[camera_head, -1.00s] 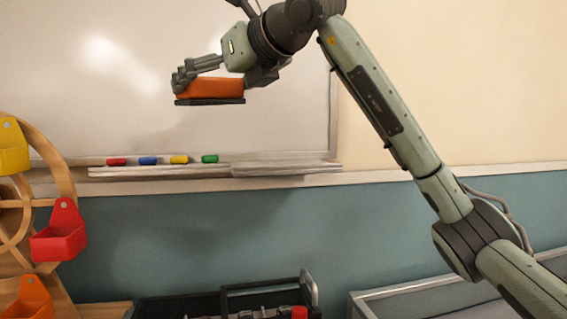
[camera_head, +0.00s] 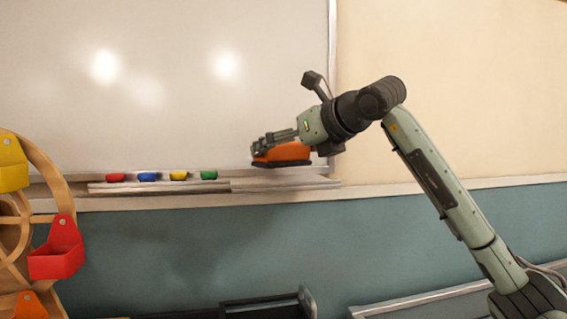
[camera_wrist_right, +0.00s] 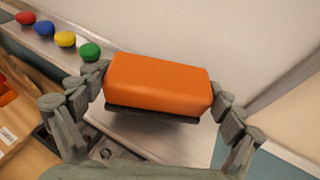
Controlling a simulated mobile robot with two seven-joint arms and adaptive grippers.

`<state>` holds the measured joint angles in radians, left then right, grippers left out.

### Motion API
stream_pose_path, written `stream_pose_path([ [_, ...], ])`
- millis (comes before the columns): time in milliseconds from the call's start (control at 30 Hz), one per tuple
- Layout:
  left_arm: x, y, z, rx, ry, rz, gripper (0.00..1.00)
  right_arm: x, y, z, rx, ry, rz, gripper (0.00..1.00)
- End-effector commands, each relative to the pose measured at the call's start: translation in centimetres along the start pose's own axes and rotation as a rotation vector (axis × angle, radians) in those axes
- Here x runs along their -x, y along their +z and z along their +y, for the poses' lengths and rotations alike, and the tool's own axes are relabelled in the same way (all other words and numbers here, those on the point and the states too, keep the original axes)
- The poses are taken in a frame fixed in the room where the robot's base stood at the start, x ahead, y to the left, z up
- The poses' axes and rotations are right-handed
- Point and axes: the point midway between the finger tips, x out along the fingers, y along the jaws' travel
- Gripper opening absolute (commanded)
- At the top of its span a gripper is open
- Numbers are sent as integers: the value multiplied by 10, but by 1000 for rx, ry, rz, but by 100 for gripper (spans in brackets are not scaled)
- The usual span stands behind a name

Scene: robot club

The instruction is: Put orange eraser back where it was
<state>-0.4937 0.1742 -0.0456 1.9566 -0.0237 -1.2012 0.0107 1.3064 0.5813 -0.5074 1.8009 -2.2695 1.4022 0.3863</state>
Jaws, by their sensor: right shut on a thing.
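The orange eraser (camera_head: 287,153) has an orange body with a dark felt underside. My right gripper (camera_head: 283,142) is shut on it and holds it with the felt facing down, just above the right part of the whiteboard tray (camera_head: 285,184). In the right wrist view the eraser (camera_wrist_right: 158,85) sits between both fingers of the right gripper (camera_wrist_right: 160,92), with the pale tray surface (camera_wrist_right: 150,145) below it. I cannot tell whether the felt touches the tray. My left gripper is not in view.
Red (camera_head: 116,177), blue (camera_head: 149,176), yellow (camera_head: 179,175) and green (camera_head: 209,174) markers or magnets lie on the tray left of the eraser. A wooden wheel with coloured bins (camera_head: 57,250) stands at the left. A dark toolbox (camera_head: 265,305) is below the tray.

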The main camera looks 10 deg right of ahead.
Motion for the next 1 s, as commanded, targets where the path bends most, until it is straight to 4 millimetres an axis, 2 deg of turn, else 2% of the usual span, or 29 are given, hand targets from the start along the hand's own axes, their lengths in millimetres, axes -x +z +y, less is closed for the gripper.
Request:
stream_pose_path([
  [33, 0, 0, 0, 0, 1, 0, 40, -3, -10, 0, 0, 1, 5, 65],
  [167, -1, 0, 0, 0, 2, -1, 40, -8, -24, 0, 0, -1, 2, 65],
  [600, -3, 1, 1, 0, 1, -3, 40, -10, -29, 0, 0, -1, 1, 65],
  [633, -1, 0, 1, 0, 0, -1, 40, -10, -29, 0, 0, -1, 1, 95],
  [667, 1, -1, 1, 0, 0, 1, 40, -10, -28, 0, 0, -1, 1, 99],
  [1000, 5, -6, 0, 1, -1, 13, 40, -10, -28, 0, -1, 0, 2, 100],
])
